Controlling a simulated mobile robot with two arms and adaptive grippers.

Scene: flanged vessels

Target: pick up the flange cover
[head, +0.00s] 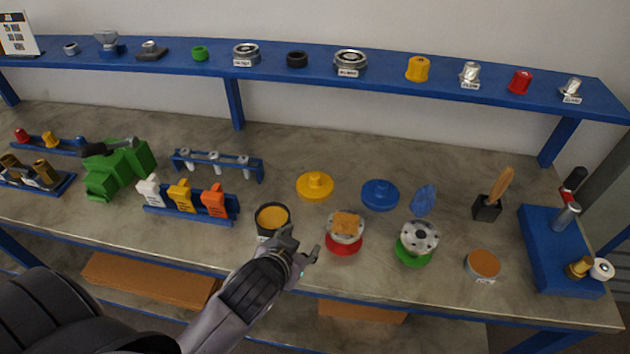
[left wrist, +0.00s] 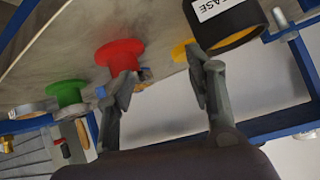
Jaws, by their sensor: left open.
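Two flat round flanged covers with raised hubs lie on the table in the head view, one yellow (head: 315,186) and one blue (head: 380,195). I cannot tell which one the task means. In front of them stand a red-based vessel (head: 344,244) with a metal flange and a tan block on top, and a green-based vessel (head: 417,240) with a bolted metal flange. My left gripper (head: 303,247) is open and empty, between the black tub and the red-based vessel. In the left wrist view its fingers (left wrist: 165,70) are apart, with the red base (left wrist: 120,54) beyond one finger.
A black tub (head: 272,221) with yellowish contents stands close to the left gripper; its label shows in the left wrist view (left wrist: 225,20). A brown-topped tin (head: 483,265) and a blue stand (head: 560,250) are to the right. A blue shelf (head: 310,72) runs behind.

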